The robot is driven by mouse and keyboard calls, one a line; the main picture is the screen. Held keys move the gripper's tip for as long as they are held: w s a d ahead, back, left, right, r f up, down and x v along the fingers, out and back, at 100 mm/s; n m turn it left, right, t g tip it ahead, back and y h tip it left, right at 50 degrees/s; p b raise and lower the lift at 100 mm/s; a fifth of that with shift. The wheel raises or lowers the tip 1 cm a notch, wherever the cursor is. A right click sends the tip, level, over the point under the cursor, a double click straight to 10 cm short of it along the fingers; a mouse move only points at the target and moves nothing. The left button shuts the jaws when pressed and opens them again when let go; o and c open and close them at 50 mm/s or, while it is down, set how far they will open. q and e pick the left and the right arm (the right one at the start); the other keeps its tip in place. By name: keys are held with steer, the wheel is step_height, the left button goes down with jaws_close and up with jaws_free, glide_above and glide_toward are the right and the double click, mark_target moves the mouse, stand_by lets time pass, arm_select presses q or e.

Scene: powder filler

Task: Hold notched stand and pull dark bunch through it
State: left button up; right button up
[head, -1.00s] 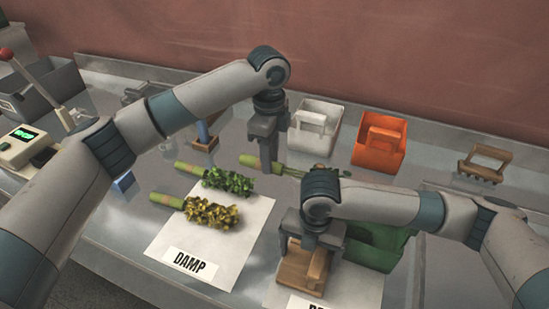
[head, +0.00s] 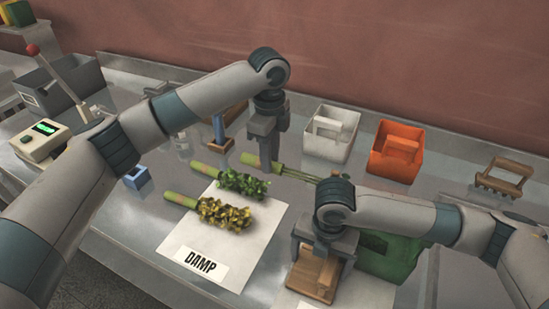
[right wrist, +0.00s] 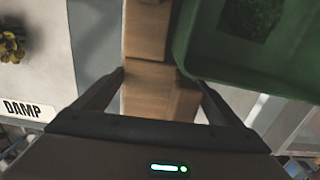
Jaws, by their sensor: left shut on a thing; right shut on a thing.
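My left gripper (head: 265,158) is shut on the green handle (head: 249,160) of a bunch, above the table behind the damp sheet. Its thin stems run right toward my right wrist, which hides most of its dark head (head: 344,178). My right gripper (head: 322,250) is shut on a light wooden stand (head: 308,280) at the front. In the right wrist view this wood (right wrist: 148,50) lies between the fingers. Its notches are hidden, and I cannot tell whether the bunch touches it.
Green (head: 235,180) and yellow (head: 225,213) bunches lie on the sheet marked DAMP (head: 190,240). A white bin (head: 330,145), an orange bin (head: 395,160) and another wooden stand (head: 503,178) are at the back. A green bin (head: 395,255) stands right beside the held stand.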

mark_target(256, 157)
arm_select(q)
steer(key=shift+w+a, duration=0.25)
steer(key=shift+a, duration=0.35)
steer(key=shift+w+a, duration=0.25)
steer(key=shift+a, duration=0.4)
steer(key=shift+w+a, duration=0.25)
steer(key=shift+a, duration=0.35)
steer(key=shift+w+a+r, duration=0.15)
steer(key=shift+a+r, duration=0.2)
steer(key=shift+r, duration=0.85)
steer(key=shift+w+a+r, duration=0.1)
steer(key=shift+a+r, duration=0.2)
steer(key=shift+r, duration=0.85)
steer(key=shift+w+a+r, duration=0.15)
steer(key=shift+a+r, duration=0.2)
steer(key=shift+r, duration=0.85)
arm_select(e)
steer(key=o, duration=0.8)
steer(key=shift+o, duration=0.2)
